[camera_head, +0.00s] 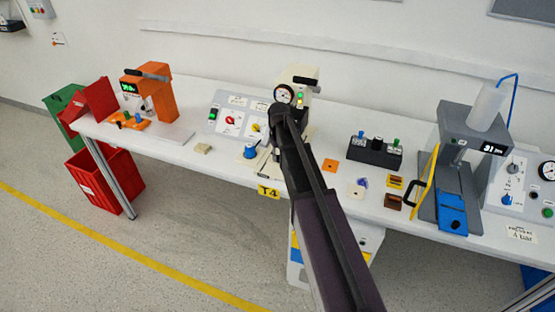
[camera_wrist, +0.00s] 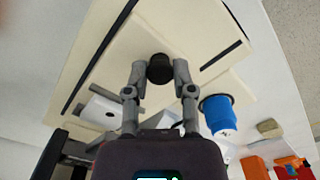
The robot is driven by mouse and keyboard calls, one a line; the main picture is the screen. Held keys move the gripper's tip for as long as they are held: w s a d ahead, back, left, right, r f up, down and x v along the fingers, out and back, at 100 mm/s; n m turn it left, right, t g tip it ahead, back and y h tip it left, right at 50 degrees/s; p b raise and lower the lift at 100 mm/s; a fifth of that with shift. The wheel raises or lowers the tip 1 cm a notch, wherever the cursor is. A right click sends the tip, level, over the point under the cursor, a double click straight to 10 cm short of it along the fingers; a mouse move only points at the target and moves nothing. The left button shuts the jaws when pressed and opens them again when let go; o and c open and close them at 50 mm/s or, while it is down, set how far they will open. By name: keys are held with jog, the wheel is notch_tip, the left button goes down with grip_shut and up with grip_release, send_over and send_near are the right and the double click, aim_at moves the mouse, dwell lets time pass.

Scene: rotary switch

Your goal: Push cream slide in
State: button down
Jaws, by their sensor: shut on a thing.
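The cream slide (camera_wrist: 196,28) is a flat plate with a black knob (camera_wrist: 160,69) in the wrist view. My gripper (camera_wrist: 160,72) is closed around this knob, with one finger on each side. In the head view the cream slide (camera_head: 264,163) shows only in part beside my arm, at the front of the cream machine (camera_head: 304,77) with a round gauge. My arm hides the knob, the fingertips and much of the machine's lower part in that view. I cannot tell how far the slide is in.
A blue knob (camera_head: 250,151) stands close left of the slide; it is near my finger in the wrist view (camera_wrist: 218,113). A grey control panel (camera_head: 229,121) stands behind it. A dark switch block (camera_head: 374,152) and several small pieces lie to the right on the white table (camera_head: 330,130).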

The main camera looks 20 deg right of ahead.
jog(key=shift+c, duration=2.3)
grip_release()
jog(key=shift+s+a, duration=0.1)
jog(key=shift+s, duration=0.05)
jog(key=s+a, duration=0.1)
jog(key=s, duration=0.1)
jog(key=s+a, duration=0.3)
jog(key=s, duration=0.1)
jog(key=shift+a, duration=0.15)
jog(key=shift+s+a+r+p, duration=0.15)
jog(key=shift+a+r+p, duration=0.05)
jog(key=shift+r+p, duration=0.5)
notch_tip(320, 180, up, 13)
jog(key=p, duration=1.3)
jog(key=s+f+m+b, duration=0.1)
jog(key=s+f+b, duration=0.3)
jog(key=s, duration=0.4)
jog(key=s+f+b, duration=0.5)
jog(key=s, duration=0.3)
jog(key=shift+s+a+m, duration=0.15)
jog(key=shift+s+m, duration=0.15)
jog(key=shift+m, duration=0.1)
